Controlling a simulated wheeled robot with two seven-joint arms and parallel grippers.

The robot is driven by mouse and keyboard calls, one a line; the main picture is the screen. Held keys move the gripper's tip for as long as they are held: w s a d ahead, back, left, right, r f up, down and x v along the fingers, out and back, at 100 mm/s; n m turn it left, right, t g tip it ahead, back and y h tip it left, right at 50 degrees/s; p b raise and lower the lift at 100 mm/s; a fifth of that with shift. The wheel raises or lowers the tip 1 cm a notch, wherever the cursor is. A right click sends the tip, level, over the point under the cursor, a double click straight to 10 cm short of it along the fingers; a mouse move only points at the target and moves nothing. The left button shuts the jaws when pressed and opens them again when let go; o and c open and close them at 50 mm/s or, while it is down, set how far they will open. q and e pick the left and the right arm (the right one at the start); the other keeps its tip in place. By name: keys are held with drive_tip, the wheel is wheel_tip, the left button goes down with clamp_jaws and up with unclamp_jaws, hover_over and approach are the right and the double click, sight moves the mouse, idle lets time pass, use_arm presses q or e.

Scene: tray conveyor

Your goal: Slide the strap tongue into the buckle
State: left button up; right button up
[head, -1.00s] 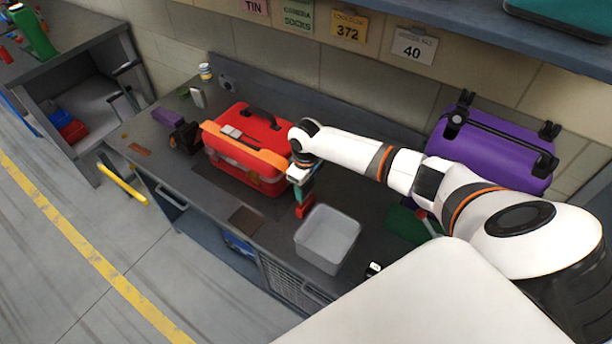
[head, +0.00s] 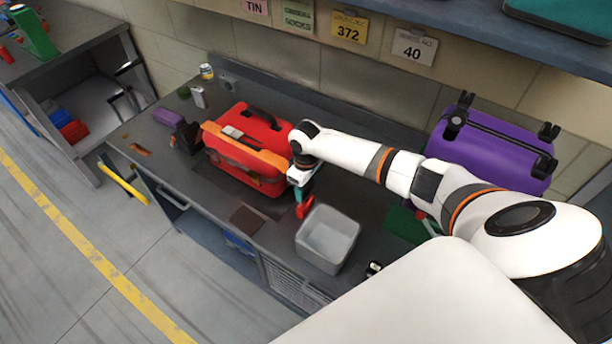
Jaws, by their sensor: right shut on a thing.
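A red case (head: 262,125) lies on the grey workbench. A wide orange strap (head: 262,158) runs along its near side, towards my right gripper. A small grey piece (head: 232,131), perhaps the buckle, sits on top of the case by the strap. My right gripper (head: 303,196) points down just off the case's right end. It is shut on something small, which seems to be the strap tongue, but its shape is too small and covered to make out. A red piece shows low at the fingers; I cannot tell whether it is a fingertip. My left gripper is out of view.
An empty grey bin (head: 328,240) stands right in front of my right gripper. A purple case (head: 490,150) stands at the right behind my arm. A brown flat piece (head: 247,219) lies near the front edge. A dark object (head: 185,136) sits left of the red case.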

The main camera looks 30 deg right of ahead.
sight(306, 196)
drive_tip(key=shift+f+b, duration=1.45)
drive_tip(key=shift+f, duration=1)
drive_tip(key=o, duration=1.1)
drive_tip(key=shift+r, duration=0.15)
wheel_tip(306, 196, up, 12)
drive_tip(key=shift+f+b, duration=0.1)
drive_tip(key=shift+b, duration=0.55)
